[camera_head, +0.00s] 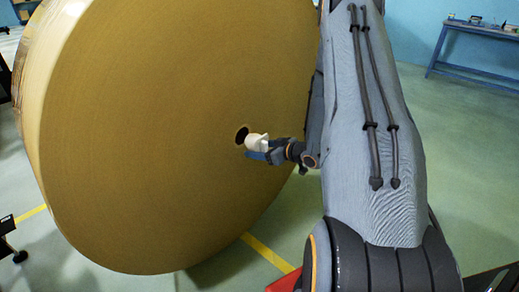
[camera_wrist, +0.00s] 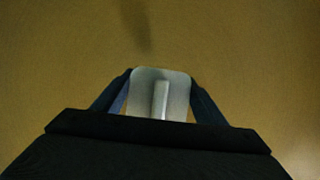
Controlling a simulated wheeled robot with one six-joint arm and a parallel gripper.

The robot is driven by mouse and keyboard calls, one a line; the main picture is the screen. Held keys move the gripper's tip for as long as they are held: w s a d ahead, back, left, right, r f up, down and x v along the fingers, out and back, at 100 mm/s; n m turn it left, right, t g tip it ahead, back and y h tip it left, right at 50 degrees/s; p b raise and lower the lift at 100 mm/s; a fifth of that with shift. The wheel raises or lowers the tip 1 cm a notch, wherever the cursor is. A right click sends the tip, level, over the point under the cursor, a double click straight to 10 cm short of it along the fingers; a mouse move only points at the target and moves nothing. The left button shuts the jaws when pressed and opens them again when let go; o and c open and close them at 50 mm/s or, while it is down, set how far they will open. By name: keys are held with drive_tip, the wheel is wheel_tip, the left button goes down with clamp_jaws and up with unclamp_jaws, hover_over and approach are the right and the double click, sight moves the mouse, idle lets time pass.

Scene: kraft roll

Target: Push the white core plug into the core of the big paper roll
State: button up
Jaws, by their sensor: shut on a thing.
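The big paper roll (camera_head: 150,130) stands on its curved side, its flat brown end turned toward me. Its core (camera_head: 242,135) is a small dark round hole right of the middle of that end. My gripper (camera_head: 263,152) is shut on the white core plug (camera_head: 257,141), just right of the core and slightly lower in the head view. In the wrist view the plug (camera_wrist: 161,93) shows as a pale rounded plate with a raised bar between my fingers. Brown paper fills the view behind it. The core cannot be made out there. I cannot tell whether the plug touches the roll.
A blue table (camera_head: 480,32) with small items stands at the back right. A yellow floor line (camera_head: 266,252) runs beside the roll. Dark equipment (camera_head: 8,238) shows at the left edge. The green floor at the right (camera_head: 470,160) is clear.

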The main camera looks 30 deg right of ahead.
sight(250, 144)
drive_tip(key=shift+w, duration=0.25)
drive_tip(key=shift+w+a, duration=0.15)
drive_tip(key=shift+w, duration=0.15)
drive_tip(key=shift+w+a, duration=0.35)
drive_tip(key=shift+w, duration=0.55)
drive_tip(key=shift+w+a, duration=0.35)
drive_tip(key=shift+w, duration=0.55)
idle(0.6)
drive_tip(key=shift+w+a+r+b, duration=0.15)
drive_tip(key=shift+w+b, duration=0.15)
drive_tip(key=shift+w, duration=0.2)
drive_tip(key=shift+s, duration=0.2)
drive_tip(key=shift+s+p, duration=0.35)
drive_tip(key=shift+p, duration=0.05)
drive_tip(key=shift+s+d+p, duration=0.3)
drive_tip(key=shift+s+d, duration=0.2)
drive_tip(key=shift+s, duration=0.15)
drive_tip(key=shift+s+d+p, duration=0.35)
drive_tip(key=shift+s+p, duration=0.15)
drive_tip(key=shift+s, duration=0.5)
drive_tip(key=shift+s+d+p, duration=0.35)
drive_tip(key=shift+s+p, duration=0.1)
drive_tip(key=shift+s, duration=0.6)
drive_tip(key=shift+s+d+p, duration=0.35)
drive_tip(key=shift+s+p, duration=0.15)
drive_tip(key=shift+s, duration=0.5)
